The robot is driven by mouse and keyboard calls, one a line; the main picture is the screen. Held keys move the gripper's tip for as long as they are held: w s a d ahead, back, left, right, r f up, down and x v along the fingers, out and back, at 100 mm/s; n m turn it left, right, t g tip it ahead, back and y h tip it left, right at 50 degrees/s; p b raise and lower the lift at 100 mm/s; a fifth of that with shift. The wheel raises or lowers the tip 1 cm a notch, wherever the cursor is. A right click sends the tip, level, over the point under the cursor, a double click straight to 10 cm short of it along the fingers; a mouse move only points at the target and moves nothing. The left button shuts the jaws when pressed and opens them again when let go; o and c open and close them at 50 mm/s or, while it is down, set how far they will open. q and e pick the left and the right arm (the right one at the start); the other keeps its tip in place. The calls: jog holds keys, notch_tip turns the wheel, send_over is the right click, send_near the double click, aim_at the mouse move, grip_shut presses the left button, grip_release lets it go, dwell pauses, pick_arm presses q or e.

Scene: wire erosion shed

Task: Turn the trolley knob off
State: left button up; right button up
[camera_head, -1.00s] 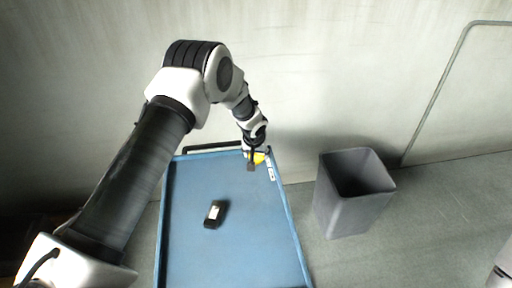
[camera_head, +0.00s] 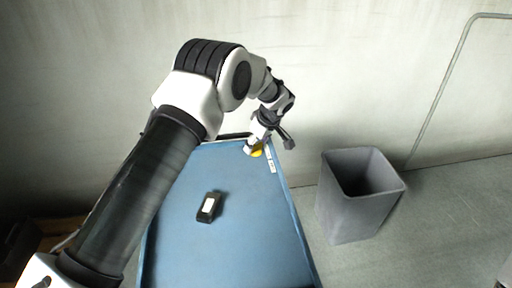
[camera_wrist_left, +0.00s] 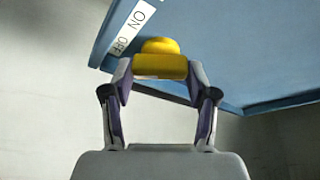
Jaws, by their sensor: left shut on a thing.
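The yellow knob (camera_head: 257,153) sits at the far right corner of the blue trolley (camera_head: 238,238). In the left wrist view the knob (camera_wrist_left: 160,46) has a rounded top above a wider yellow bar. My left gripper (camera_wrist_left: 160,76) is shut on this bar, one finger at each side. In the head view my left gripper (camera_head: 257,147) is at the knob and partly covers it. A white label (camera_wrist_left: 133,27) reading ON and OFF is beside the knob; it also shows in the head view (camera_head: 271,160). My right gripper is not in view.
A black device with a pale face (camera_head: 209,207) lies on the trolley top. A grey open bin (camera_head: 347,215) stands on the floor right of the trolley. A pale wall (camera_head: 350,70) is behind, with a thin pipe (camera_head: 440,90) at the right.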

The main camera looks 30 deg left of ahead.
pick_arm(q)
jog(key=shift+n+g, duration=0.4)
jog(key=shift+n, duration=0.6)
jog(key=o, duration=1.2)
jog(key=shift+w, duration=0.1)
jog(key=shift+c, duration=0.2)
jog(key=v, duration=1.2)
jog(key=shift+d, duration=0.15)
jog(key=shift+f, duration=0.15)
